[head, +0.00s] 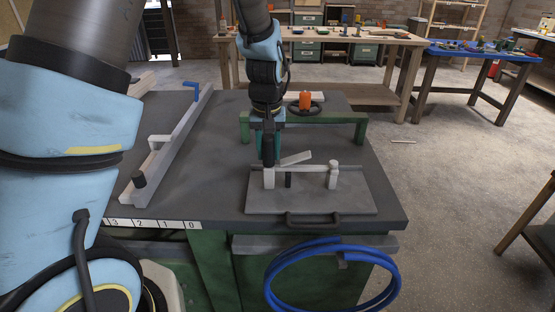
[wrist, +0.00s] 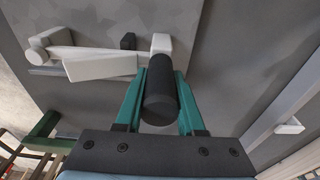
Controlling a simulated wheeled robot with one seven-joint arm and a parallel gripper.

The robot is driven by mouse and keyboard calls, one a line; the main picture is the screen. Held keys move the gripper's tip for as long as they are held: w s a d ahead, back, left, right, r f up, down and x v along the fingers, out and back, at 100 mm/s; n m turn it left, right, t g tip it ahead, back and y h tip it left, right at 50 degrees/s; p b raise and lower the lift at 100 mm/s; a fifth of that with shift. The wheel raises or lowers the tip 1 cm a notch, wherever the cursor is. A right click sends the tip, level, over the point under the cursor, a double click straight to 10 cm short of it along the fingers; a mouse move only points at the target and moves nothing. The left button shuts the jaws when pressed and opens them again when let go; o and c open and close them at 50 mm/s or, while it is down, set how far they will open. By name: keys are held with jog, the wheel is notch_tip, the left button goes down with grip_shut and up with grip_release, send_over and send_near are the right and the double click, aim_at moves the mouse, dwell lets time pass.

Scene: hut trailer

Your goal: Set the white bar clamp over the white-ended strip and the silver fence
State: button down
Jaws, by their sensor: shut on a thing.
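The white bar clamp (head: 333,175) rests on a grey tray, its bar running left to right with white blocks at both ends and a tilted white lever (wrist: 98,67). My gripper (head: 268,150) points down over its left end and is shut on its upright black handle (wrist: 160,98). The silver fence (head: 175,143) lies along the table's left side, with a blue far end and a black knob at the near end. A small white end (head: 159,142) sticks out left of the fence; the rest of that strip is hidden. It also shows in the wrist view (wrist: 289,127).
The grey tray (head: 365,201) has a dark front handle (head: 313,220). A green frame (head: 335,116) and an orange knob (head: 305,99) stand behind it. Bare tabletop (head: 215,170) lies between tray and fence. A blue hose (head: 390,285) hangs in front.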

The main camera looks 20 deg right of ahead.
notch_tip(320, 180, up, 12)
jog(key=shift+f, duration=0.1)
notch_tip(320, 180, up, 6)
jog(key=p, duration=0.5)
dwell(0.3)
